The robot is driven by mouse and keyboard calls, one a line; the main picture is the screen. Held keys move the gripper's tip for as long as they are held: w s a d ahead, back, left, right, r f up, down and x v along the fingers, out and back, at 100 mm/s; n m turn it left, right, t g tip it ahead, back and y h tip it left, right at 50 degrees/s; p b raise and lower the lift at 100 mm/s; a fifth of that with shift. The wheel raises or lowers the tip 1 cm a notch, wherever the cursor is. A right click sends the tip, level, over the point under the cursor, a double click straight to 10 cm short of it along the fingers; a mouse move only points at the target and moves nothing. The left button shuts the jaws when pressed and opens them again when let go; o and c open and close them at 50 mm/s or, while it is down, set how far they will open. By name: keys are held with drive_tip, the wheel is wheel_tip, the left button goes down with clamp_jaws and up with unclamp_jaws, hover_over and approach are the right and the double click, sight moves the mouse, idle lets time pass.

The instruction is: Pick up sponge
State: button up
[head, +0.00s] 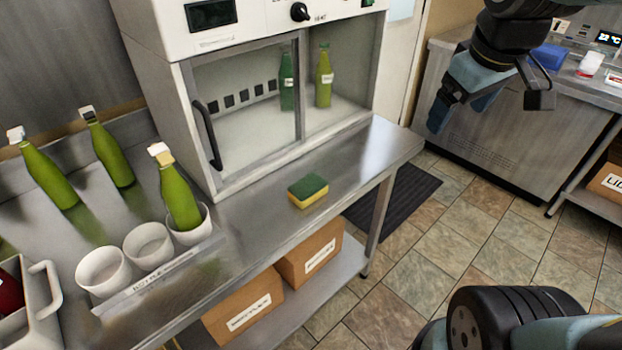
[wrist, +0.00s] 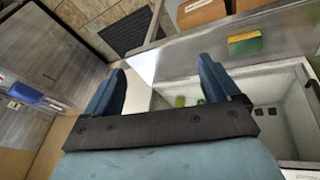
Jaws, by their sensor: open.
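The sponge (head: 308,191) is a small block with a green top and a yellow lower layer. It lies flat on the steel counter (head: 345,165) in front of the white cabinet, near the counter's front edge. It also shows in the wrist view at the upper right (wrist: 244,44). My gripper (head: 455,112) is raised at the upper right of the head view, well to the right of the sponge and apart from it. In the wrist view its two blue fingers (wrist: 160,90) are spread apart with nothing between them.
A white cabinet (head: 290,20) with a glass front and a black handle holds two green bottles. White cups (head: 148,245), one with a green bottle (head: 180,200) in it, stand left of the sponge. Boxes (head: 310,250) sit on the lower shelf. The counter around the sponge is clear.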

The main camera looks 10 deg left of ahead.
drive_tip(key=w+a+f+n+g, duration=0.1)
drive_tip(key=w+a+f+n, duration=0.15)
drive_tip(key=a+n, duration=0.3)
drive_tip(key=w+a+f+n+g, duration=0.1)
drive_tip(key=w+a+f+n, duration=0.15)
drive_tip(key=a+n, duration=0.3)
drive_tip(key=n+g, duration=0.2)
drive_tip(key=n, duration=0.8)
hover_over(303, 188)
wheel_tip(303, 188, down, 8)
drive_tip(key=f, duration=0.7)
drive_tip(key=shift+w+d+f, duration=0.1)
drive_tip(key=shift+w, duration=0.2)
drive_tip(key=shift+s+f, duration=0.15)
drive_tip(key=shift+f, duration=1.15)
drive_tip(key=shift+s+f, duration=0.15)
drive_tip(key=shift+f, duration=1.15)
